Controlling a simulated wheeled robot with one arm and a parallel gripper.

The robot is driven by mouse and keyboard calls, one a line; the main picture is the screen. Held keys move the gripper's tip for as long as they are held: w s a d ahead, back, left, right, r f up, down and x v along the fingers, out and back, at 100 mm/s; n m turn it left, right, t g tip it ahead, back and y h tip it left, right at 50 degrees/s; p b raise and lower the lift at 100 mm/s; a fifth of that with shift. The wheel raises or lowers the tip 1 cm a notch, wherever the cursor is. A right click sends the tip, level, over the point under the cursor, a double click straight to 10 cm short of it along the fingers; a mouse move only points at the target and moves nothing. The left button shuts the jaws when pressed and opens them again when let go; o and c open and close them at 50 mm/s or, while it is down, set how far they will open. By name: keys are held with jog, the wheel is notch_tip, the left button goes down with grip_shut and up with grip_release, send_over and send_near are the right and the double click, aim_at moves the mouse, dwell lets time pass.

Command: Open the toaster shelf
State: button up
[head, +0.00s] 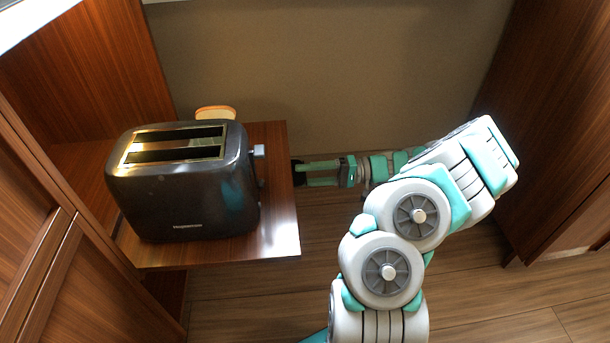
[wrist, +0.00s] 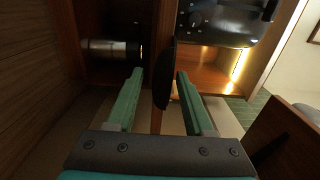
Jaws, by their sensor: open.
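The wooden toaster shelf (head: 278,225) juts out of the cabinet at the left in the head view, with the dark toaster (head: 185,190) standing upright on it. My gripper (head: 308,173) is at the shelf's right, outer edge. In the wrist view my gripper (wrist: 159,76) is open, with its two green fingers apart. A dark, flat piece (wrist: 165,76), which looks like the shelf's handle, stands between the fingertips. I cannot tell whether either finger touches it. The head view hides most of this spot.
A bread slice (head: 216,112) shows behind the toaster. In the wrist view a silver cylinder (wrist: 110,47) lies in a dark compartment at left, and a black appliance (wrist: 225,22) is at upper right. Wooden cabinet fronts (head: 560,130) stand at right. Floor (head: 470,300) is free between.

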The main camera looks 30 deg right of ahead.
jog(key=v, duration=0.7)
jog(key=shift+d, duration=0.15)
dwell(0.3)
